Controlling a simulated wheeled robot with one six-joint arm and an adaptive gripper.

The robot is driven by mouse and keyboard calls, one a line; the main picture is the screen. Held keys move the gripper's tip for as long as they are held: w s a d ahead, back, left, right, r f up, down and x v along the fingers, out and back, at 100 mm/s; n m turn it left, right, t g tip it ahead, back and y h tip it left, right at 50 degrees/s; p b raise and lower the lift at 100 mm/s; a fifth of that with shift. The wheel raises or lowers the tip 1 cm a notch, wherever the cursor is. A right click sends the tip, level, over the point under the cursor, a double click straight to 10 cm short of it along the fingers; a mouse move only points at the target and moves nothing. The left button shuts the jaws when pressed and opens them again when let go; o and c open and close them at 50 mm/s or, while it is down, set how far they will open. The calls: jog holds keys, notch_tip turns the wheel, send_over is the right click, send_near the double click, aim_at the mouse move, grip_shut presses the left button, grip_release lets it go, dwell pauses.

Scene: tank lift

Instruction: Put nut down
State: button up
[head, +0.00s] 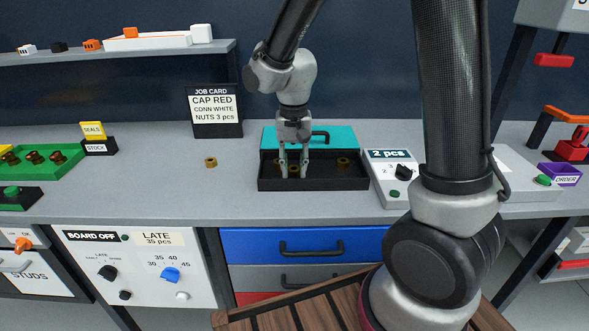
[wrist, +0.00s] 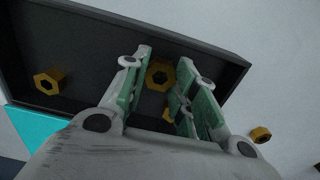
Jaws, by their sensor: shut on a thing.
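The black tray (head: 325,184) stands on the bench with its teal lid (head: 345,137) behind it. My gripper (head: 293,170) points down into the tray, shut on a brass nut (head: 293,171). In the wrist view this nut (wrist: 160,77) shows between the fingertips (wrist: 163,65), low over or on the tray floor; I cannot tell which. Another nut (wrist: 168,115) is partly hidden by a finger. One more nut (head: 343,163) lies in the tray; it also shows in the wrist view (wrist: 47,82). A loose nut (head: 211,162) lies on the bench outside the tray.
A job card (head: 214,110) reading "NUTS 3 pcs" stands behind left. A dial box (head: 390,180) marked "2 pcs" sits close to the tray's right side. A green tray (head: 40,160) with brass parts is at far left. Bench between is mostly clear.

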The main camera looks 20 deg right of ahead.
aim_at(293, 168)
jog(key=shift+f, duration=0.7)
jog(key=o, duration=1)
jog(key=shift+f, duration=0.15)
jog(key=shift+o, duration=0.2)
notch_tip(293, 168, up, 12)
jog(key=f, duration=0.1)
jog(key=s+d+r+n+t, duration=0.1)
jog(key=s+d+r+t, duration=0.1)
jog(key=s+d, duration=0.5)
jog(key=s+d+r+n+t, duration=0.2)
jog(key=s+d+r, duration=0.3)
jog(key=s+d, duration=0.3)
jog(key=s, duration=0.4)
jog(key=shift+r+n, duration=0.15)
jog(key=shift+n, duration=0.15)
